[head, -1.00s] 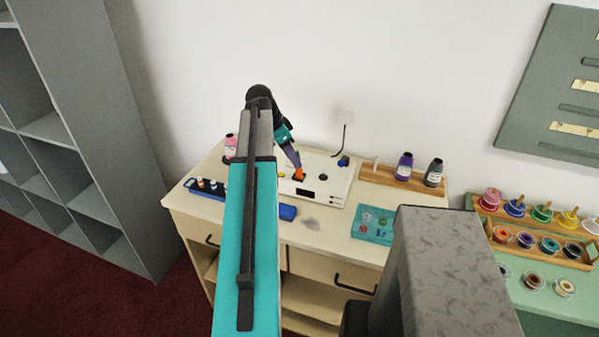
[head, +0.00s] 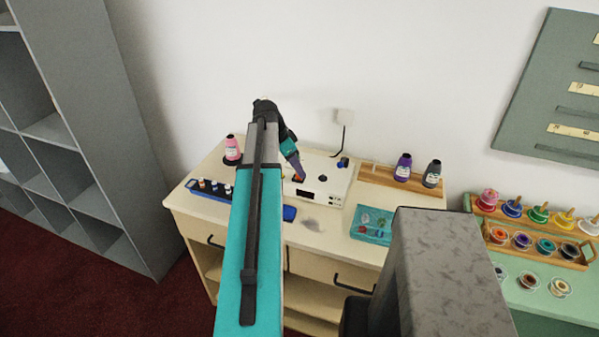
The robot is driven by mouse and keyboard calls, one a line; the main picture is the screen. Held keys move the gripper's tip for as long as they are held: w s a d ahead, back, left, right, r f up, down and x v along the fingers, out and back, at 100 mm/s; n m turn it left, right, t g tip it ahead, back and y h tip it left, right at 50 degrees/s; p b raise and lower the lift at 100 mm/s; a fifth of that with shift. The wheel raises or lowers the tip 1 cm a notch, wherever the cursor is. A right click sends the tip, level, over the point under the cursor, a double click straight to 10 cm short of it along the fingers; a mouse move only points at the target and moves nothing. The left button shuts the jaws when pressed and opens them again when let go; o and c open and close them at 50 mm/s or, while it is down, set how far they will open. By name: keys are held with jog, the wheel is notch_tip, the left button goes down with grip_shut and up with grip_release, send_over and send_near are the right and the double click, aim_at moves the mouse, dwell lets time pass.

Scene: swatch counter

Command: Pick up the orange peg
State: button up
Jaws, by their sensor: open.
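My gripper (head: 300,178) is at the front left of the white box (head: 331,185) on the counter, small and dark with a purple tint, and is open. Its fingertips are at or just above a dark spot on the box top; I cannot tell whether they touch it. What lies between the jaws is too small to see.
A blue tray with small bottles (head: 207,191) and a pink bottle (head: 232,148) stand left of my arm. A wooden tray (head: 378,176) holds purple (head: 403,167) and dark grey (head: 432,173) bottles. A teal mat (head: 371,238) lies in front. A blue knob (head: 343,162) stands on the box.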

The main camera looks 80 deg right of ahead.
jog(key=shift+x, duration=0.75)
grip_shut()
